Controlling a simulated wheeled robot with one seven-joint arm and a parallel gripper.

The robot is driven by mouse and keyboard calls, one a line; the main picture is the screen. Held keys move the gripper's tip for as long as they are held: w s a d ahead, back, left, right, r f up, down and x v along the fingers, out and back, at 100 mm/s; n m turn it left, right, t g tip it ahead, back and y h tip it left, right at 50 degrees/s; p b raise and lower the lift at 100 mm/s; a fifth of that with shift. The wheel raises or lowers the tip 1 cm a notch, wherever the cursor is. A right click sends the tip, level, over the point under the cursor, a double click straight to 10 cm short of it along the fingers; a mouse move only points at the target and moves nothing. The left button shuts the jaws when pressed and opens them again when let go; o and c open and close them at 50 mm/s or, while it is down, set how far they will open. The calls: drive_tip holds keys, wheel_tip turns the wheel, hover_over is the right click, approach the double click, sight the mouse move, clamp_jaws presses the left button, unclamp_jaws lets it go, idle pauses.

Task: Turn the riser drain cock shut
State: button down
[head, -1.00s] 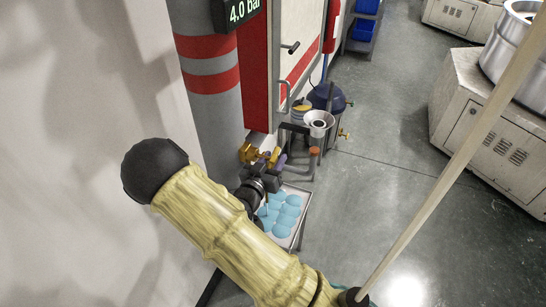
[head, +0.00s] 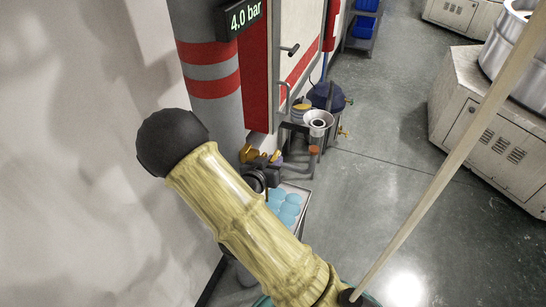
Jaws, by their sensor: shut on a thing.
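The riser (head: 212,115) is a grey pipe with red bands at the left wall, with a display reading 4.0 bar (head: 245,16). The brass drain cock (head: 250,154) sticks out low on its right side. My dark gripper (head: 271,170) is at the outer end of the cock, shut on its handle. A trace of purple shows there; my gripper and arm hide most of the handle, so its angle cannot be told.
A tray of light blue round pieces (head: 287,205) lies below the cock, partly behind my arm. A white funnel (head: 317,122) and a dark blue vessel (head: 325,97) stand beyond. A red-and-white cabinet (head: 290,70) adjoins the riser.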

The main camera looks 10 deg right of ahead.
drive_tip(key=shift+g+y, duration=0.4)
drive_tip(key=c, duration=1.3)
unclamp_jaws()
drive_tip(key=shift+c, duration=0.2)
drive_tip(key=shift+a, duration=0.1)
drive_tip(key=b+v, duration=0.2)
drive_tip(key=v, duration=1.5)
drive_tip(key=shift+b, duration=0.4)
drive_tip(key=shift+a, duration=0.15)
